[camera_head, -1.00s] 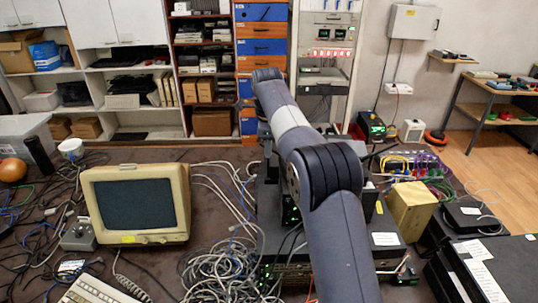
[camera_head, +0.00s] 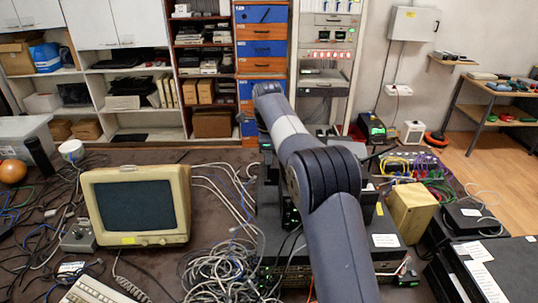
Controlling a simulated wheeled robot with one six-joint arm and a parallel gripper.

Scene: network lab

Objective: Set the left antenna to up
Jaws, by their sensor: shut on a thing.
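The left antenna cannot be made out; my arm covers the middle of the table, where dark stacked devices (camera_head: 269,200) stand. A thin dark slanted piece (camera_head: 381,152) shows just right of my arm; I cannot tell whether it is an antenna. My arm reaches from the bottom right of centre up and away toward the far side of the table. My gripper is hidden behind my own arm links, so its fingers and anything between them do not show.
A beige monitor (camera_head: 137,207) stands left, with a keyboard (camera_head: 97,291) in front. Tangled cables (camera_head: 222,272) lie in the middle foreground. A tan box (camera_head: 411,212) and colored cables (camera_head: 425,165) are right of my arm. A rack (camera_head: 326,60) and shelves stand behind.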

